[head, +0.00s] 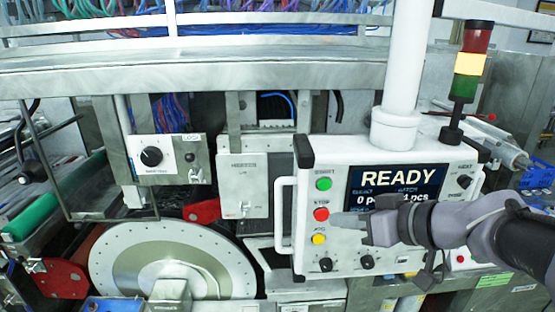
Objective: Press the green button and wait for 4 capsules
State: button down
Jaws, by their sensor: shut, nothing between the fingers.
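The green button (323,184) is at the upper left of a white control panel (341,147), above a red button (321,214) and a yellow button (318,239). The panel screen (395,185) reads READY, with a piece count starting with 0 and partly hidden by my arm. My gripper (336,219) is shut and empty, its tip just right of the red button and below the green one. I cannot tell whether it touches the panel. A pale dosing drum disc (120,245) with small holes round its rim stands at the lower left. No capsules can be made out.
A white handle (279,215) runs down the panel's left side. Black knobs (326,264) sit along its lower edge. A signal tower (470,62) in red, yellow and green stands behind on the right. A dial box (152,156) is at the left.

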aim_at(331, 191)
jog(key=shift+w+p, duration=1.2)
jog(key=shift+w, duration=3.3)
jog(key=shift+f, duration=0.1)
jog(key=shift+w+b, duration=0.4)
jog(key=shift+b, duration=0.25)
